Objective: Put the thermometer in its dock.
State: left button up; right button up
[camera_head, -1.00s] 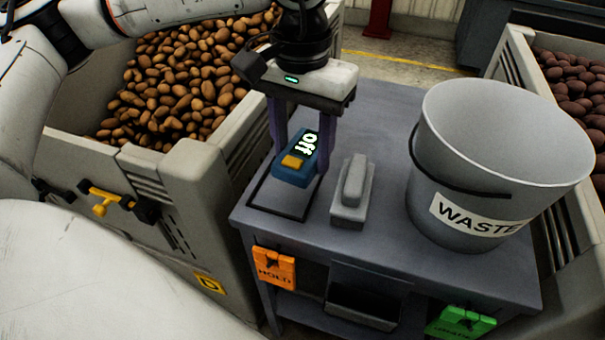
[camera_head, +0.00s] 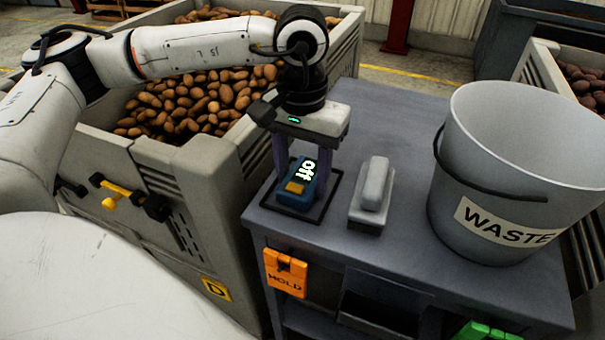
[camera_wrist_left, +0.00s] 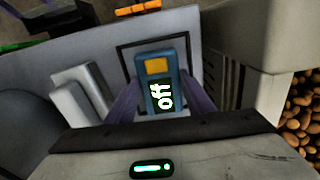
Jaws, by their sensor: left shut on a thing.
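The thermometer is a blue device (camera_head: 294,200) with an orange button and a lit display reading "Off". My left gripper (camera_head: 296,178) is shut on it, with one purple finger on each side. The thermometer is within a thin black square outline (camera_head: 322,214) on the grey table; I cannot tell whether it touches the surface. The wrist view shows the thermometer (camera_wrist_left: 158,84) between the fingers, inside the outline (camera_wrist_left: 124,58). A grey block with a raised rounded top (camera_head: 372,194) stands just right of the outline. Nothing is labelled as the dock. My right gripper is not in view.
A large grey waste bucket (camera_head: 500,185) stands on the right of the table (camera_head: 400,255). A crate of potatoes (camera_head: 195,165) is close on the left. An orange HOLD tag (camera_head: 285,273) hangs at the front edge.

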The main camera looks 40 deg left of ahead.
aim_at(302, 179)
pick_arm(q)
jog(key=shift+f, duration=0.25)
jog(key=o, duration=0.9)
jog(key=shift+r, duration=0.1)
notch_tip(302, 179, up, 12)
jog(key=shift+d+r+p, duration=0.1)
jog(key=shift+r+p, duration=0.1)
jog(key=shift+p, duration=0.35)
